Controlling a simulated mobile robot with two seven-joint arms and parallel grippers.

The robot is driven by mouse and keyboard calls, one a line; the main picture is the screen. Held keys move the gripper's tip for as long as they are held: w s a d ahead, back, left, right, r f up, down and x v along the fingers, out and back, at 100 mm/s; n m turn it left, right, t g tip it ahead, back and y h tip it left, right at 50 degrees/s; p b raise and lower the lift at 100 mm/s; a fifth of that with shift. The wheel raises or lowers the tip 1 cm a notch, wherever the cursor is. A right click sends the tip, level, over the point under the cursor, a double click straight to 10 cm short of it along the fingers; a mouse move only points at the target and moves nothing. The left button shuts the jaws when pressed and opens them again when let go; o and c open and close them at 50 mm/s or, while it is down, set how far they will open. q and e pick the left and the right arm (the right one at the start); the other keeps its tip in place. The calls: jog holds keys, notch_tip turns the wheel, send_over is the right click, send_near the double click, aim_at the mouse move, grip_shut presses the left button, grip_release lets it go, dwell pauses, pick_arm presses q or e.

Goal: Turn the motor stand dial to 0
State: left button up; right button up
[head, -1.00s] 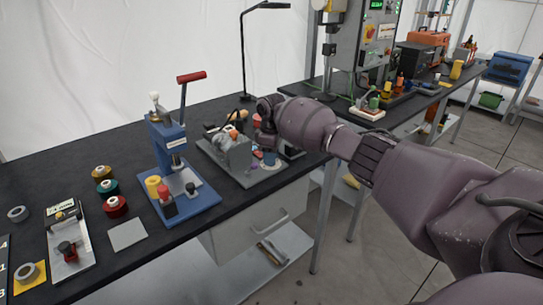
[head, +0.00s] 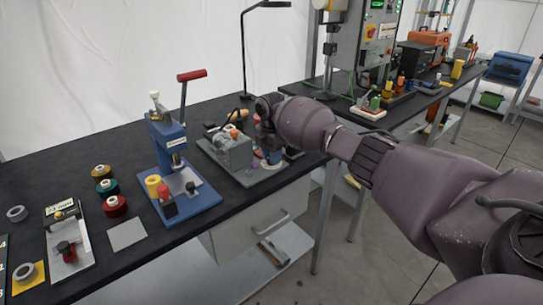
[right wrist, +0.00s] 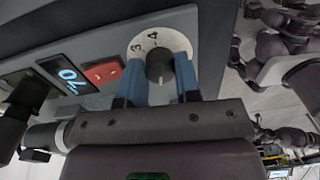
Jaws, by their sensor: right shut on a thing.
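The motor stand (head: 236,152) is a grey unit on the black bench in the head view. In the right wrist view its black dial knob (right wrist: 159,66) sits on a round pale plate with the numerals 3 and 4 visible. My right gripper (right wrist: 160,82) has its blue fingers on either side of the knob, shut on it. The other numerals are hidden or too unclear to read. In the head view my right gripper (head: 271,152) is at the right side of the stand and hides the dial. My left gripper is not in view.
Beside the dial are a red button (right wrist: 103,73) and a small lit display (right wrist: 66,75). A blue press (head: 172,165) stands left of the motor stand. Several thread spools and a thin black lamp (head: 245,60) are also on the bench.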

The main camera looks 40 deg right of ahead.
jog(key=shift+n, duration=1.3)
jog(key=o, duration=0.9)
jog(key=r, duration=0.5)
jog(key=r+p, duration=0.1)
jog(key=r, duration=0.4)
jog(key=shift+w+a+r, duration=0.1)
jog(key=shift+w+r, duration=0.1)
jog(key=shift+r, duration=0.2)
